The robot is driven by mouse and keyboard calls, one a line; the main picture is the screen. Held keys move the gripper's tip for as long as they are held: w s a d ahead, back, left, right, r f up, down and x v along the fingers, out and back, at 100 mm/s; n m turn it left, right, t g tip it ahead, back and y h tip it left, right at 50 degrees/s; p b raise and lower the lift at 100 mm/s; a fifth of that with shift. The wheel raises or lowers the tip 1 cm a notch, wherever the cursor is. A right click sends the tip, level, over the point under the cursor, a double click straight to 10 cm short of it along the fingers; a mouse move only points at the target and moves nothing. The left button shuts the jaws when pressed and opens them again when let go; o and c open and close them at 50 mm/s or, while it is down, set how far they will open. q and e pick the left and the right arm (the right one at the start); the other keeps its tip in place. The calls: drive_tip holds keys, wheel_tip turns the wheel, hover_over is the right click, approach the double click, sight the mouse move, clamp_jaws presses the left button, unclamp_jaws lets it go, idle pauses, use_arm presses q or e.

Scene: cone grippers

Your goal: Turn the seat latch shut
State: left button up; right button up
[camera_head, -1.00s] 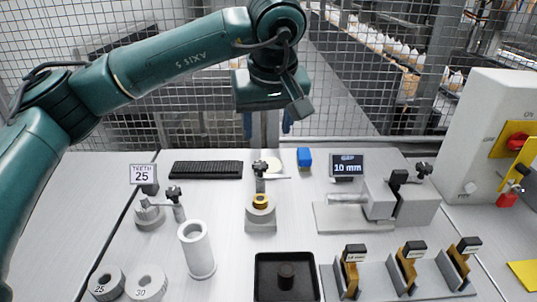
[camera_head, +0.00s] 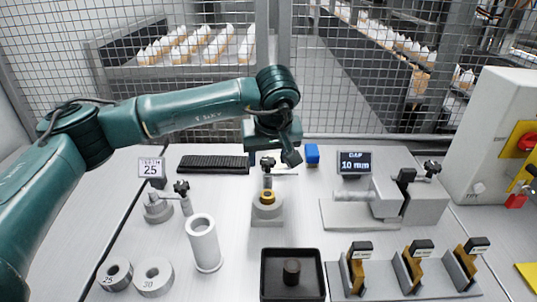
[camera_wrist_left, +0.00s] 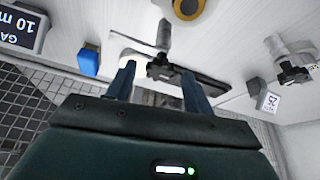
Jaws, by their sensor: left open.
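A grey seat block (camera_head: 267,213) stands mid-table with a brass ring (camera_head: 267,197) on it. Behind the ring rises a post with a dark star knob (camera_head: 268,162), which I take for the seat latch. In the left wrist view the brass ring (camera_wrist_left: 188,8) is at the top edge, and the post (camera_wrist_left: 164,36) and knob (camera_wrist_left: 158,66) point toward my fingers. My left gripper (camera_head: 285,153) is just behind and above the knob, apart from it. In the left wrist view its two blue-grey fingers (camera_wrist_left: 158,88) are spread, with nothing held. My right gripper is out of view.
A black ribbed strip (camera_head: 213,164) and a blue block (camera_head: 312,154) lie near the back edge. A knobbed fixture (camera_head: 158,208) and white tube (camera_head: 204,243) stand left. A gauge (camera_head: 385,200) stands right; a black tray (camera_head: 292,290) is in front.

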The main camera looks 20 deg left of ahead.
use_arm(q)
clamp_jaws()
idle(0.6)
